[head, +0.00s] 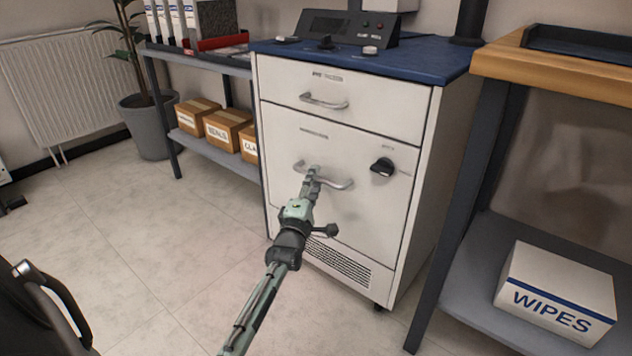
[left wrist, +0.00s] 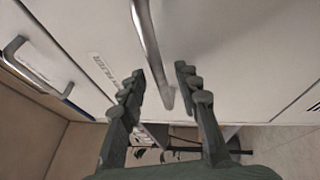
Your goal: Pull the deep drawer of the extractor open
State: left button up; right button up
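The extractor is a white cabinet (head: 420,170) with a blue top. Its deep drawer (head: 290,200) is the tall lower front, which looks flush with the cabinet, with a curved metal handle (head: 338,184) and a black knob (head: 382,167) to the right. My left gripper (head: 312,174) is at this handle and covers part of it. In the left wrist view my left gripper (left wrist: 160,75) has its fingers apart, with the handle (left wrist: 150,45) passing between them and gaps on both sides. I cannot tell whether a finger touches it. My right gripper is not in view.
A shallow drawer with its own handle (head: 323,102) is above. A shelf with cardboard boxes (head: 228,128) stands at the left, a wooden-topped bench (head: 555,72) with a wipes box (head: 560,290) at the right. A dark chair (head: 45,310) is at lower left. Floor (head: 150,230) in front is clear.

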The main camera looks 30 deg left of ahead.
pick_arm(q)
jog(key=shift+w+a+r, duration=0.1)
jog(key=shift+w+a, duration=0.1)
jog(key=shift+w, duration=0.4)
grip_shut()
